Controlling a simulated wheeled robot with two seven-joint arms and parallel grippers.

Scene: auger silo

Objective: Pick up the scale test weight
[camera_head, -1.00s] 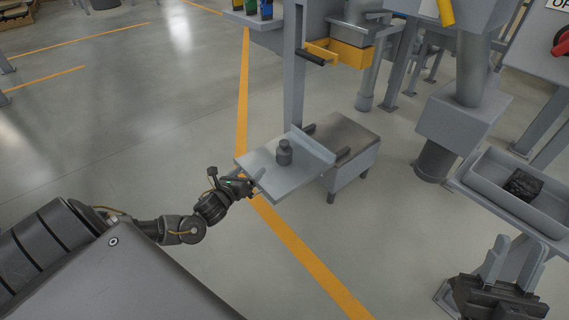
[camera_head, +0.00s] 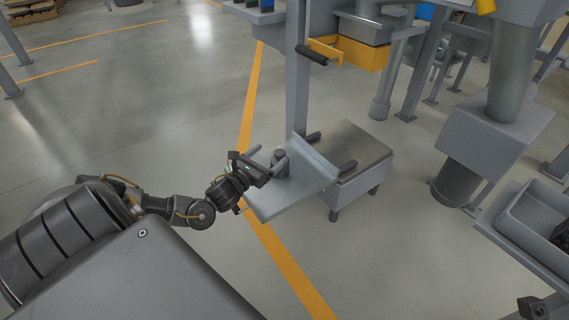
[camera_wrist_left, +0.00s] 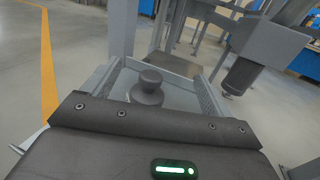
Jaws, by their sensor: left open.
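The scale test weight (camera_head: 280,157) is a small dark grey cylinder with a knob on top. It stands upright on a light grey plate (camera_head: 293,196) beside a post. My left gripper (camera_head: 270,163) is open at the weight, reaching over the plate from the left. In the left wrist view the weight (camera_wrist_left: 148,88) stands between the two spread fingers, nearer the left one, with room on both sides. The dark palm edge hides part of its base. My right gripper is not clearly in view.
A grey post (camera_head: 296,80) with a dark handle (camera_head: 312,55) rises behind the plate. A low metal-topped stand (camera_head: 352,160) is at its right. Open floor lies left.

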